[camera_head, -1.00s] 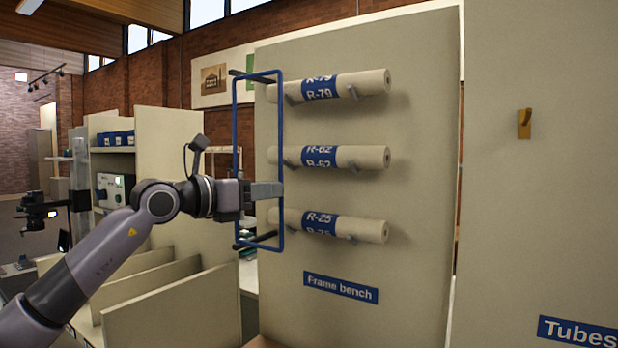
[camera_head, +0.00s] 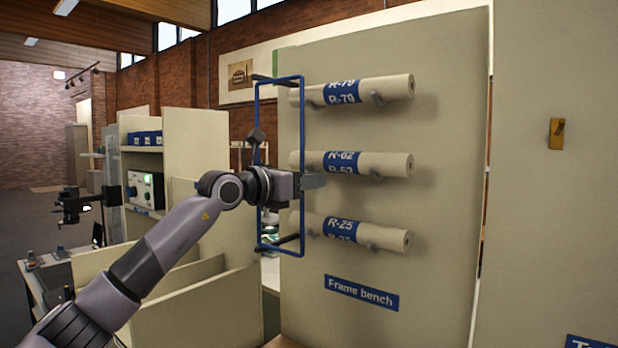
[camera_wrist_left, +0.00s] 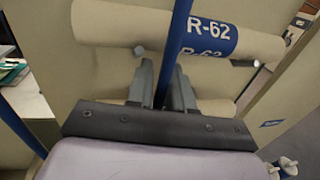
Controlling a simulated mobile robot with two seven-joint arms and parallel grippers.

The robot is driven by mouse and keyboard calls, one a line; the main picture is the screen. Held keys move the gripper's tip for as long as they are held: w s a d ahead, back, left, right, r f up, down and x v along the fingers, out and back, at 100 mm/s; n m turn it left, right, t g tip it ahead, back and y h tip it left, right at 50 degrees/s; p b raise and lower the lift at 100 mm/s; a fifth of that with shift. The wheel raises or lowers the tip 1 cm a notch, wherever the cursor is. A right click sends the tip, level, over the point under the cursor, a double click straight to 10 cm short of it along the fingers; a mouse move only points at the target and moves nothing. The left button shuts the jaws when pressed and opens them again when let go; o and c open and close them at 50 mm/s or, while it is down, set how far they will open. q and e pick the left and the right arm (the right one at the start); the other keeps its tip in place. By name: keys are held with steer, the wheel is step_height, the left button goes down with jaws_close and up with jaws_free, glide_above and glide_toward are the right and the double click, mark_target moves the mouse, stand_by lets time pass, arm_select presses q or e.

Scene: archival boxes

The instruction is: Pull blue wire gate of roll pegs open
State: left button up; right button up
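The blue wire gate (camera_head: 303,120) is a tall narrow rectangular frame at the left edge of the cream panel. It stands upright beside the left ends of the rolls, with dark arms at its top and bottom. My left gripper (camera_head: 312,181) is at its right upright, about mid-height. In the left wrist view the upright of the gate (camera_wrist_left: 181,30) runs between the two fingers (camera_wrist_left: 166,85), which appear shut on it. Three labelled rolls rest on pegs: R-79 (camera_head: 390,88), R-62 (camera_head: 395,164) and R-25 (camera_head: 390,238). My right gripper is not in view.
A "Frame bench" label (camera_head: 361,292) is below the rolls on the cream panel (camera_head: 440,230). A second panel with a brass-coloured hook (camera_head: 556,134) is at right. Cream dividers (camera_head: 205,310) and a shelf unit stand at left, under and behind my arm.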

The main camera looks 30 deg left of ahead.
arm_select(q)
jaws_close()
steer(key=shift+s, duration=0.1)
